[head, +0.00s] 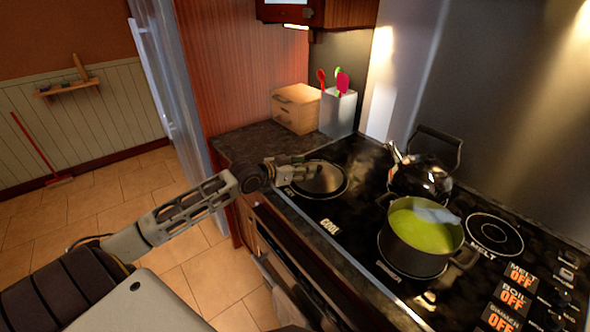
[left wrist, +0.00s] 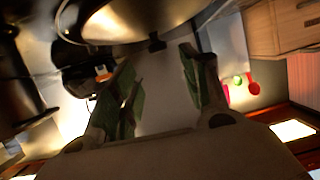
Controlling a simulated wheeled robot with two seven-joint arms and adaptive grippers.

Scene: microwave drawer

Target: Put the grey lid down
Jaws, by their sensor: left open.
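My left gripper (head: 308,167) is at the lid's left far edge. In the left wrist view its fingers (left wrist: 162,75) are apart with nothing clearly between them. I cannot tell whether a finger touches the lid. My right gripper is not in view.
A pot (head: 420,237) of green liquid stands on the stove, with a shiny kettle (head: 419,178) behind it. A wooden box (head: 296,108) and a utensil holder (head: 338,113) stand on the dark counter (head: 240,147). An oven front is below the stove edge.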

